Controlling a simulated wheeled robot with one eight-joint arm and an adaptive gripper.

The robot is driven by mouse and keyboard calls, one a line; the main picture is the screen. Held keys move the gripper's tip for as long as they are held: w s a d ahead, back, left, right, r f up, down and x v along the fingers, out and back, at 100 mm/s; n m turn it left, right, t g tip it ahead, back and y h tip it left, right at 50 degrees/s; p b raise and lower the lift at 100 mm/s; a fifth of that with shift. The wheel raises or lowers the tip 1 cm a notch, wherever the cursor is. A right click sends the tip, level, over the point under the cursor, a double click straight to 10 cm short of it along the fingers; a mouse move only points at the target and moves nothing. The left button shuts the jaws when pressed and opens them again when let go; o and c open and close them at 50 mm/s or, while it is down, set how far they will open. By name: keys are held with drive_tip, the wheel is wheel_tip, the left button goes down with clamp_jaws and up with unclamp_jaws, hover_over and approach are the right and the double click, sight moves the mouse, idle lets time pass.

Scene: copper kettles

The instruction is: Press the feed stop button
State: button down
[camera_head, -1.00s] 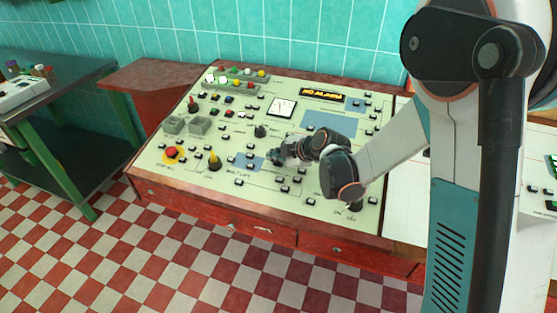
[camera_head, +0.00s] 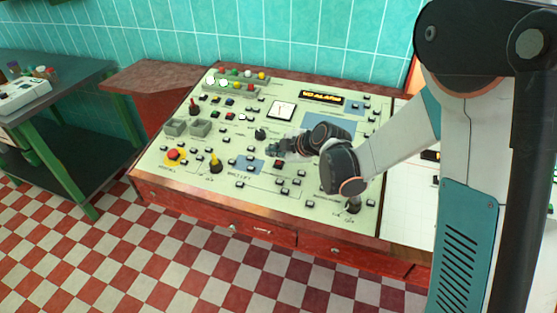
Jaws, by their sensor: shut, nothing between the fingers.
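The control panel (camera_head: 215,180) is a cream sloping desk with many small buttons, knobs and levers. Its labels are too small to read, so I cannot tell which button is the feed stop. A red mushroom button (camera_head: 174,154) on a yellow base sits at the panel's front left. A small dark reddish button (camera_head: 279,164) lies just below my gripper's tip. My gripper (camera_head: 276,152) is shut and empty over the middle of the panel. I cannot tell whether it touches the surface. My wrist hides part of the panel's right half.
A lit display (camera_head: 322,97) is at the back. A green-framed bench (camera_head: 75,95) stands at the left. The checkered floor (camera_head: 120,240) in front is clear.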

drive_tip(key=shift+s+a+r+p, duration=0.15)
drive_tip(key=shift+r+p, duration=0.15)
drive_tip(key=shift+r, duration=0.3)
drive_tip(key=shift+s+d+r+p, duration=0.1)
drive_tip(key=shift+r+p, duration=0.2)
drive_tip(key=shift+r, duration=0.3)
